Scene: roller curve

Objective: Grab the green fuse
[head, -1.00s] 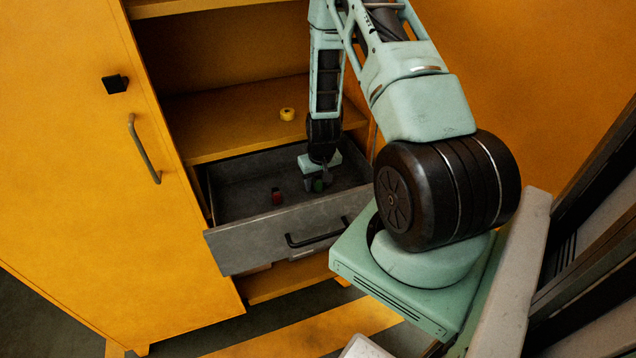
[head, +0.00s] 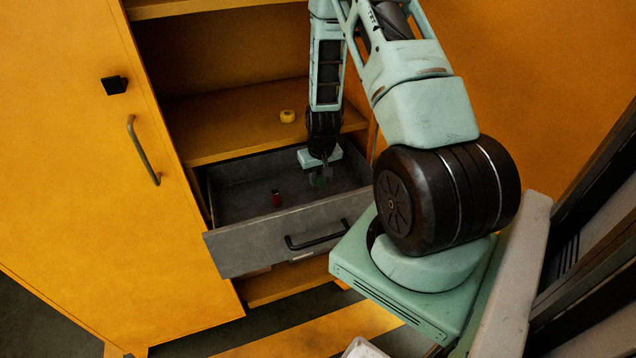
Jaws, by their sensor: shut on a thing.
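The green fuse (head: 318,181) is small and dark green, between the fingers of my gripper (head: 319,178) in the head view. My gripper points down into the open grey drawer (head: 262,240) and is shut on the fuse. The fingers and the dark drawer hide part of the fuse. I cannot tell whether it touches the drawer floor. A red fuse (head: 276,198) stands in the drawer to the left of my gripper, apart from it.
The drawer's front wall with a black handle (head: 316,240) stands in front of my gripper. A yellow round object (head: 287,116) lies on the shelf above. The orange cabinet door (head: 90,180) is at the left. The drawer's left part is mostly free.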

